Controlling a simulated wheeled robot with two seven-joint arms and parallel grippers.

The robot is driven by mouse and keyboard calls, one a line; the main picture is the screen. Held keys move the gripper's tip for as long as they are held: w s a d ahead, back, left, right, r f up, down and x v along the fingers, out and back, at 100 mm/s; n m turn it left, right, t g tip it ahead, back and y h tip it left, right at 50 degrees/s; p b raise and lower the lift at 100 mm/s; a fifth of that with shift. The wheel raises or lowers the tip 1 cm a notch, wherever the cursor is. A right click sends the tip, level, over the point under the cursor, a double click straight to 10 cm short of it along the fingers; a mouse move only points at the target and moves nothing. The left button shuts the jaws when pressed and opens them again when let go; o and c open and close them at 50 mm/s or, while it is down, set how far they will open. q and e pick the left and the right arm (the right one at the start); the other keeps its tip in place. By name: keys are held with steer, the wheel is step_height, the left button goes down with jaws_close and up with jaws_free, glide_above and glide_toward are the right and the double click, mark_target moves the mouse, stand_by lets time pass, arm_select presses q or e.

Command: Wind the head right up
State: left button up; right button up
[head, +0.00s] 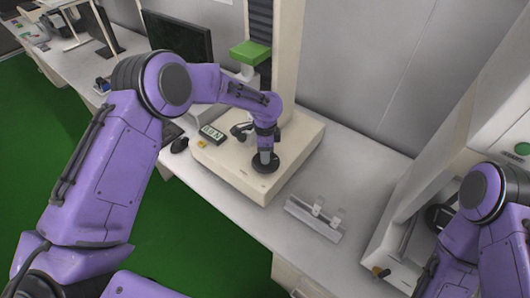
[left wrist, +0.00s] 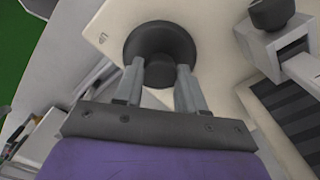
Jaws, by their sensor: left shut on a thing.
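A dark round handwheel with a central hub (head: 264,163) sits on the front of a cream test-stand base (head: 230,166). My left gripper (head: 265,151) points down at it, and its two fingers are closed on the hub. In the left wrist view the fingers (left wrist: 157,88) stand either side of the hub of the dark wheel (left wrist: 160,42). A green-topped part (head: 250,53), apparently the head, is high on the stand's dark-faced column (head: 259,22). My right arm is at the right edge; its gripper is not seen.
A metal fixture with two pale blocks (head: 315,217) lies on the bench to the right. Another machine (head: 400,245) stands at the right.

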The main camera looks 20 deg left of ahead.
arm_select(q)
steer(key=m, duration=0.5)
steer(key=shift+m+b, duration=0.3)
steer(key=shift+b, duration=0.05)
steer(key=shift+m, duration=2.2)
steer(key=o, duration=1.1)
steer(key=shift+c, duration=0.2)
steer(key=shift+w+d, duration=0.1)
